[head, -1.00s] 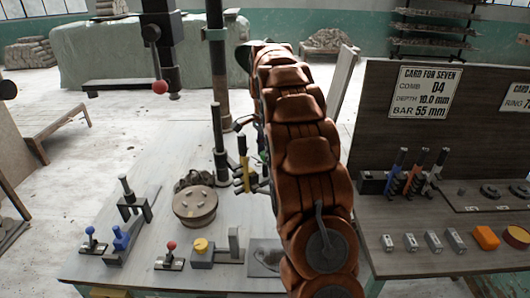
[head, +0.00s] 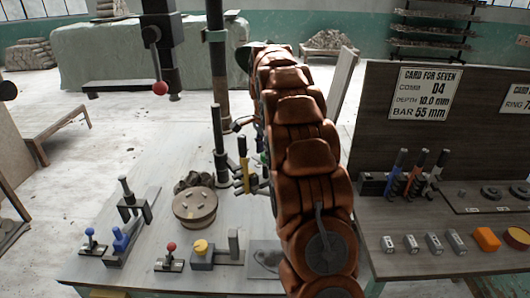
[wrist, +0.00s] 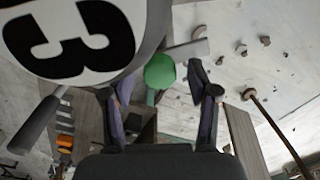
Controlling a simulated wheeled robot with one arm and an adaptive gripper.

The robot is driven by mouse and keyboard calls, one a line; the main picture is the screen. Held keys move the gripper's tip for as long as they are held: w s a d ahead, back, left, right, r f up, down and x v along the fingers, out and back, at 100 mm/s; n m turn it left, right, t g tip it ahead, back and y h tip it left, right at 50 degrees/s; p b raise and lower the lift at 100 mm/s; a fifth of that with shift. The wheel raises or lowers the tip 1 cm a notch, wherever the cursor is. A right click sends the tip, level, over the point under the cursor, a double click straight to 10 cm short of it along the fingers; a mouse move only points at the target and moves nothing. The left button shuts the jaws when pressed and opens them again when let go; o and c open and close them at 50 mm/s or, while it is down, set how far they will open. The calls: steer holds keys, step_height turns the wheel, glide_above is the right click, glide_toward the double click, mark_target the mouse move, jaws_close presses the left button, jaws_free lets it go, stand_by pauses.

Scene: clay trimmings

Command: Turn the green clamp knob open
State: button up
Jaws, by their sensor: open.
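The green clamp knob (wrist: 160,72) shows in the wrist view, with a short green stem below it and a pale bar beside it. My gripper (wrist: 151,84) is open, one dark finger on each side of the knob. The fingers look apart from the knob; I cannot tell the exact depth.
A large white disc marked 3 (wrist: 75,38) with a grey handle is close by on the left in the wrist view. A rod (wrist: 275,125) stands at the right. In the head view, a post (head: 217,90), a round turntable (head: 195,207) and levers crowd the bench.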

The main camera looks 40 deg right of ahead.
mark_target(265, 154)
steer(key=shift+r, duration=3.7)
steer(key=shift+s, duration=0.1)
